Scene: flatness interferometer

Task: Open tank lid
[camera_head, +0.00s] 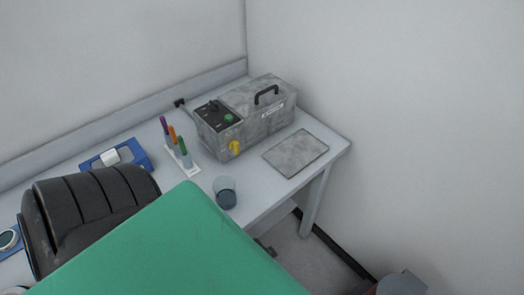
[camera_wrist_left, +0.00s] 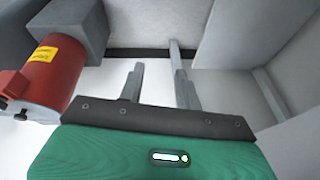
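The tank (camera_head: 222,140) is a grey, box-shaped metal unit on the table at the back corner in the head view. Its lid (camera_head: 245,97) lies flat on top, looks shut, and carries a black arched handle (camera_head: 266,94). A dark control panel sits at its left end, with a yellow tap on the front. My left gripper (camera_wrist_left: 160,72) shows in the wrist view with its two grey fingers apart and nothing between them. It points at the floor area, away from the tank. The tank is not in the wrist view. My right gripper is not in view.
A flat grey plate (camera_head: 296,153) lies right of the tank. A red cylinder (camera_wrist_left: 52,75) is near the left gripper. A wall bounds the table's right side.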

